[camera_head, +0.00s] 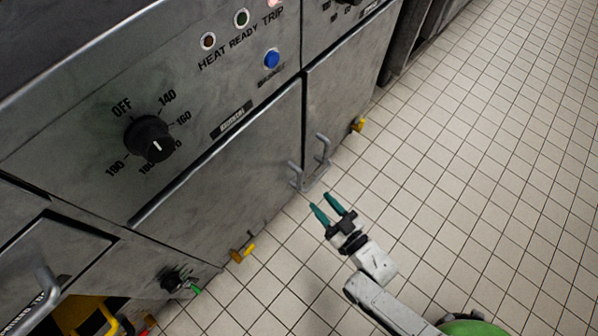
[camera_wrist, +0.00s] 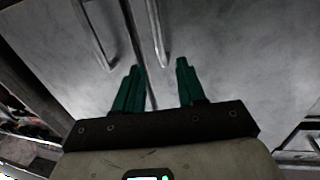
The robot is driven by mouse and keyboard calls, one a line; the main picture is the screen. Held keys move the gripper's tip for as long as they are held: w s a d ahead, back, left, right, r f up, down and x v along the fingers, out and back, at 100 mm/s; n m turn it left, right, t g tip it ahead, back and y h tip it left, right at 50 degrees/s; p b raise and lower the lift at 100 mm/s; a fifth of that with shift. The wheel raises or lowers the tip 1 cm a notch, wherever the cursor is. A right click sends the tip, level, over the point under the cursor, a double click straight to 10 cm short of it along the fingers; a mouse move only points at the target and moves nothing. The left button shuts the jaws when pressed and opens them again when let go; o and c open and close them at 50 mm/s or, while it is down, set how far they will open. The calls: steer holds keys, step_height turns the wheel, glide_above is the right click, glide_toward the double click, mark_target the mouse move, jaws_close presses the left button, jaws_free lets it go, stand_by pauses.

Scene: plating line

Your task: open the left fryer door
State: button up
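The left fryer door (camera_head: 225,185) is a grey metal panel under the control panel and looks shut. Its upright bar handle (camera_head: 294,176) is at its right edge, beside the right door's handle (camera_head: 323,150). My gripper (camera_head: 320,199) has two green fingers, apart and empty, a little in front of and below the handles in the head view. In the wrist view, the gripper (camera_wrist: 158,78) shows two handles and a door seam beyond the fingertips. I cannot tell there which handle is which. Neither handle is between the fingers.
The control panel above has a black knob (camera_head: 149,140) and a blue button (camera_head: 271,59). The right door (camera_head: 345,95) stands next to the left one. Yellow fittings (camera_head: 243,252) sit low at the fryer's base. The tiled floor (camera_head: 480,150) on the right is clear.

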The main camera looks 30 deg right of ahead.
mark_target(300, 178)
steer(key=w, duration=0.3)
steer(key=w+b, duration=0.1)
steer(key=w, duration=0.3)
steer(key=w+a+b, duration=0.1)
steer(key=w, duration=0.2)
steer(key=shift+w+a+r, duration=0.1)
steer(key=shift+w, duration=0.25)
steer(key=shift+c, duration=0.5)
jaws_close()
